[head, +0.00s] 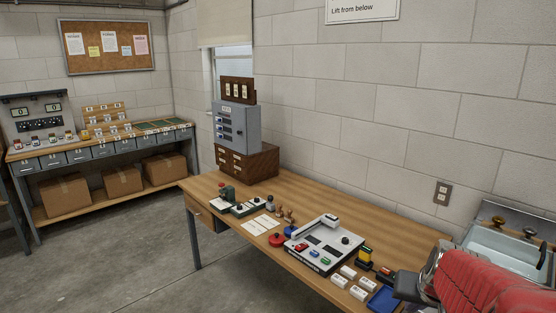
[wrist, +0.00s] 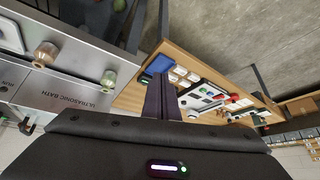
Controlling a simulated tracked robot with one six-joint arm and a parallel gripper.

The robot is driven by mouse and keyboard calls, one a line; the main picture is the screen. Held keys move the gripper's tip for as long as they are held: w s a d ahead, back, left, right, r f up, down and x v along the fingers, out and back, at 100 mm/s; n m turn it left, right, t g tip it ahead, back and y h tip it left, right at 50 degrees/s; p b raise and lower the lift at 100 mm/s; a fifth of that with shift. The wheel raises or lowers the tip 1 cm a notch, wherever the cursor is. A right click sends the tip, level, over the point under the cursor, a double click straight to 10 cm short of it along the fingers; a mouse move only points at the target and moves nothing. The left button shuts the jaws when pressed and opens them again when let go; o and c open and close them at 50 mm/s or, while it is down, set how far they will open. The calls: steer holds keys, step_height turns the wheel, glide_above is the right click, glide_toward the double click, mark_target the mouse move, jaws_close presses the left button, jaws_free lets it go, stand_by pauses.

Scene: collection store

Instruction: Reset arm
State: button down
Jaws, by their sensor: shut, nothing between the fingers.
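My gripper (wrist: 163,86) shows in the wrist view, with its two dark fingers together and nothing between them. It points out over the wooden bench (wrist: 132,97), apart from the things on it as far as I can tell. In the head view my red arm reaches in at the lower right, in front of the sink and the bench's near end. A dark part of it is beside the blue tray (head: 383,298); the fingertips cannot be made out there.
The bench holds a grey device (head: 322,244), white blocks (head: 348,272), stamps and a paper (head: 261,225). A grey cabinet (head: 236,127) stands at its far end. The ultrasonic bath (wrist: 62,92) is close by at left.

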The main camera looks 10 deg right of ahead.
steer(key=s+a+r+n+y, duration=0.1)
steer(key=s+a+n, duration=0.1)
steer(key=a, duration=0.7)
steer(key=s+a+r+n+y, duration=0.1)
steer(key=s+a+r+n, duration=0.1)
steer(key=a, duration=0.6)
steer(key=s+a+r+n+y, duration=0.1)
steer(key=s+a+n, duration=0.2)
steer(key=a, duration=0.6)
steer(key=shift+a+r, duration=0.25)
steer(key=shift+a, duration=0.05)
